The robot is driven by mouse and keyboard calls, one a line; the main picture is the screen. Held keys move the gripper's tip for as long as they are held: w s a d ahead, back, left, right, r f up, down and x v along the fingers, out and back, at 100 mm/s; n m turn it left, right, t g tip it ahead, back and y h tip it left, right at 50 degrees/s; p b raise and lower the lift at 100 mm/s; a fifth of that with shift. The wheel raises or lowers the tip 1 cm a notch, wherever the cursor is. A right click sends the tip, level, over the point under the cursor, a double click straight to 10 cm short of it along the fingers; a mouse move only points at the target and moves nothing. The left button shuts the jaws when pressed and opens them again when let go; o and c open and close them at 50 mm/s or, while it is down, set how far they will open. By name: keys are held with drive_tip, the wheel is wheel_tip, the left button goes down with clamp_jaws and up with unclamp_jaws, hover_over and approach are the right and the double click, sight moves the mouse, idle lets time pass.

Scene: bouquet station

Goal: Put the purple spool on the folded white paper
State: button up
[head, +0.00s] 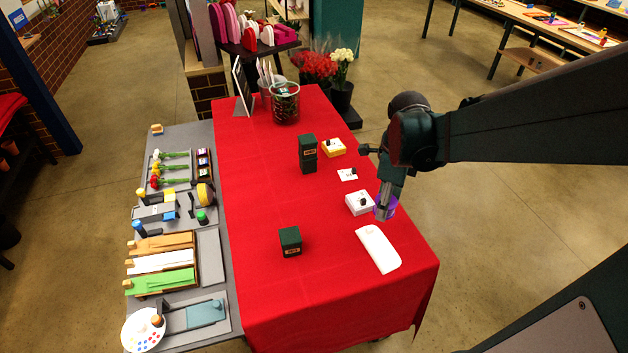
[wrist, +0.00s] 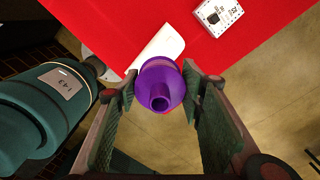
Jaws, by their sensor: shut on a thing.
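My gripper (head: 383,210) is shut on the purple spool (head: 389,206) above the right edge of the red table. The wrist view shows the purple spool (wrist: 160,84) between my two fingers (wrist: 159,92), with its round end and hub hole facing the camera. The folded white paper (head: 378,249) lies flat on the red cloth, in front of and below the spool in the head view. In the wrist view the white paper (wrist: 160,46) shows behind the spool, which partly hides it. The spool appears raised and apart from the paper.
A white box (head: 359,203) stands just left of my gripper. A small white card (head: 347,175), a yellow-and-white box (head: 333,148) and dark green boxes (head: 290,241) are on the red cloth (head: 260,200). A grey side table (head: 211,258) holds tools and flowers.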

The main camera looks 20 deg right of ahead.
drive_tip(key=shift+s+d+f, duration=0.1)
drive_tip(key=shift+s+f, duration=0.05)
drive_tip(key=shift+s, duration=0.4)
drive_tip(key=shift+s+f, duration=0.1)
drive_tip(key=shift+s, duration=0.45)
drive_tip(key=shift+w+f, duration=0.15)
drive_tip(key=shift+f, duration=2.4)
hover_over(378, 247)
drive_tip(key=shift+f, duration=3.1)
drive_tip(key=shift+f+b, duration=0.45)
drive_tip(key=shift+f, duration=1.45)
drive_tip(key=shift+f, duration=0.2)
